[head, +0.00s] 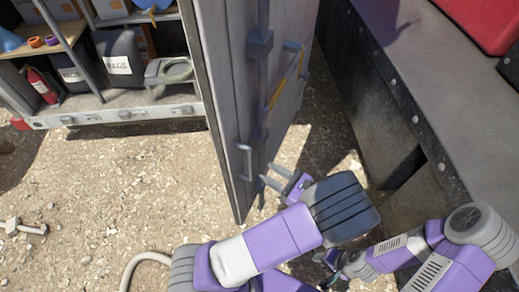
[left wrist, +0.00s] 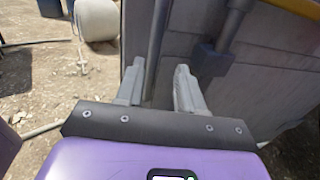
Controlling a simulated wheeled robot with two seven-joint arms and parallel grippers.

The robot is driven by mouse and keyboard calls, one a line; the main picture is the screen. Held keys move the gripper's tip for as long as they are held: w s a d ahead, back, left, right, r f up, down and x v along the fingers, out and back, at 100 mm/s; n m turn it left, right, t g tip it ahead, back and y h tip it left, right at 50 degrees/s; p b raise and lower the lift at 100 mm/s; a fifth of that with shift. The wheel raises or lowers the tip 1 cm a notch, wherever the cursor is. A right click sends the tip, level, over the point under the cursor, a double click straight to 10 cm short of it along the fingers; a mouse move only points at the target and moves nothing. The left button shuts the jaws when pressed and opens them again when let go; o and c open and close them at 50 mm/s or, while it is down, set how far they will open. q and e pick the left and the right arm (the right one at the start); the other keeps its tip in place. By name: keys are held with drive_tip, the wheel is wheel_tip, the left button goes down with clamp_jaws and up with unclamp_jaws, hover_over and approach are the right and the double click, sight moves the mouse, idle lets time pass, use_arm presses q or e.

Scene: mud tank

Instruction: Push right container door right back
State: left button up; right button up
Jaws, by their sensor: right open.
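The grey metal container door (head: 228,90) stands swung open in the middle of the head view, seen almost edge-on. A pull handle (head: 246,160) is low near its free edge. Upright lock rods and a lock box (head: 260,44) are on its right face. My left gripper (head: 267,174) is by the lower part of that face, fingers apart. In the left wrist view the door (left wrist: 190,30) fills the middle and right. An upright rod shows between the open fingers (left wrist: 158,78); contact cannot be told. My right gripper (head: 330,268) is open, low and partly hidden, away from the door.
Left of the door is the container with shelves, black jugs (head: 119,55) and a red extinguisher (head: 42,84). A dark metal wall with a grey ledge (head: 430,90) stands to the right. Gravel ground (head: 120,190) lies open at left; a narrow gravel strip separates door and wall.

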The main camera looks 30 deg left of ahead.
sight(251, 164)
use_arm(q)
drive_tip(key=a, duration=0.6)
drive_tip(key=shift+w+a, duration=0.1)
drive_tip(key=shift+a, duration=0.25)
drive_tip(key=shift+a+r, duration=0.15)
drive_tip(key=shift+a, duration=0.05)
clamp_jaws()
